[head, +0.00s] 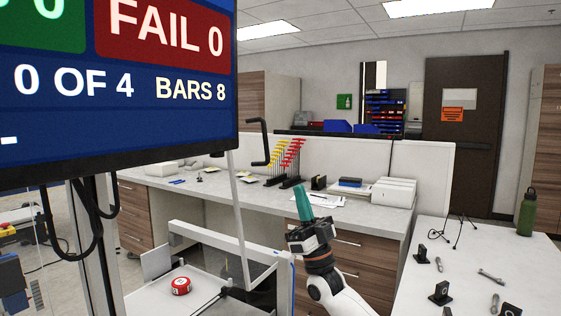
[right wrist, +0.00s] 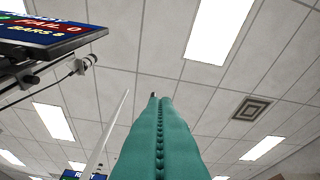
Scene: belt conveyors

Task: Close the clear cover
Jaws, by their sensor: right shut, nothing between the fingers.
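The clear cover appears to stand raised in the head view; its panel is hard to make out, but a thin pale edge bar (head: 237,215) and a black handle (head: 256,145) at the top show. It rises from a pale metal frame (head: 205,238) at the lower middle. My right gripper (head: 303,203) is right of the edge bar and apart from it, with teal fingers pointing up. The fingers are shut and empty; they also fill the middle of the right wrist view (right wrist: 158,120), with a pale bar (right wrist: 108,130) left of them. My left gripper is not in view.
A large screen (head: 120,85) blocks the upper left. A red round object (head: 181,286) sits on a pale surface by the frame. A grey counter (head: 340,213) with tools stands behind. A white table (head: 450,290) with small black parts and a green bottle (head: 526,212) is at right.

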